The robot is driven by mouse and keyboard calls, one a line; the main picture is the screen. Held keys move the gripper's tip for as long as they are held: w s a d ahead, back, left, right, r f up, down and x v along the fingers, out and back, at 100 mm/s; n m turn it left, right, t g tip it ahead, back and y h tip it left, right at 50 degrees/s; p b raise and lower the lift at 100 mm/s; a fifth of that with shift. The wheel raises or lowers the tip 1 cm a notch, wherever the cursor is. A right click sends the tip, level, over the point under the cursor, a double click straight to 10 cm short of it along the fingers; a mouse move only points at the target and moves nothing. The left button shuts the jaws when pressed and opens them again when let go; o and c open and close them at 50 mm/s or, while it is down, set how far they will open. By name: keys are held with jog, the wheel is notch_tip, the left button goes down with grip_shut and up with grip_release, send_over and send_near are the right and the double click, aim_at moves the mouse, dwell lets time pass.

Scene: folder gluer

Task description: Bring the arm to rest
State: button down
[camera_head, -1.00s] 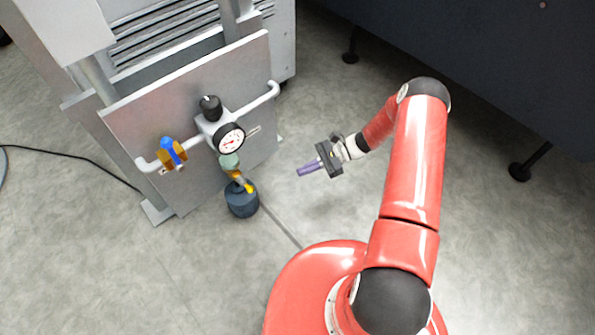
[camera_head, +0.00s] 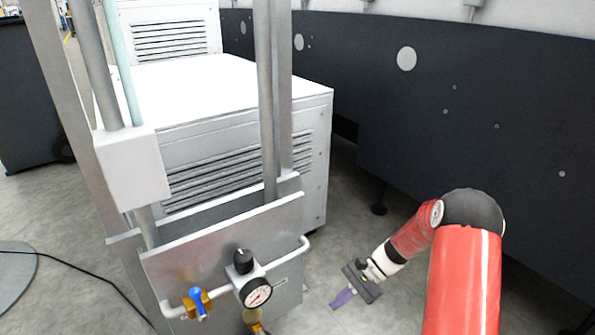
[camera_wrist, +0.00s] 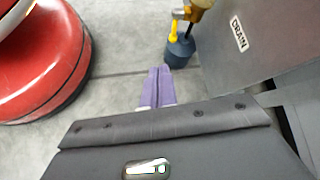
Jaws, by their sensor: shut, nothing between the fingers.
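My gripper (camera_head: 343,298) hangs low over the floor in the head view, right of the grey panel with the gauge. Its purple fingers are together with nothing between them. They also show in the wrist view (camera_wrist: 159,86), side by side and pointing toward the floor. My red arm comes in from the lower right of the head view and bends at a black joint. The gripper is apart from the panel and everything on it.
The metal panel (camera_head: 200,255) carries a pressure gauge (camera_head: 257,293) and a blue-handled valve (camera_head: 199,303). A dark cup (camera_wrist: 180,52) stands below in the wrist view. A white cabinet (camera_head: 240,115) stands behind, and a dark machine wall (camera_head: 400,120) fills the right.

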jog(key=s+r+n+t+h+p, duration=0.1)
jog(key=s+r+n+h+p, duration=0.2)
jog(key=r, duration=1)
jog(key=s+d+r+n+t+h+p, duration=0.2)
jog(key=s+r+n+t+h, duration=0.1)
jog(key=s+r, duration=0.6)
jog(key=s+d+r+n+t+h+p, duration=0.2)
jog(key=s+r+t, duration=0.3)
jog(key=s+r, duration=0.5)
notch_tip(320, 180, up, 4)
jog(key=shift+s+r+n+t+h+p, duration=0.1)
jog(key=shift+s+n+t+h+p, duration=0.15)
jog(key=shift+n+h, duration=0.65)
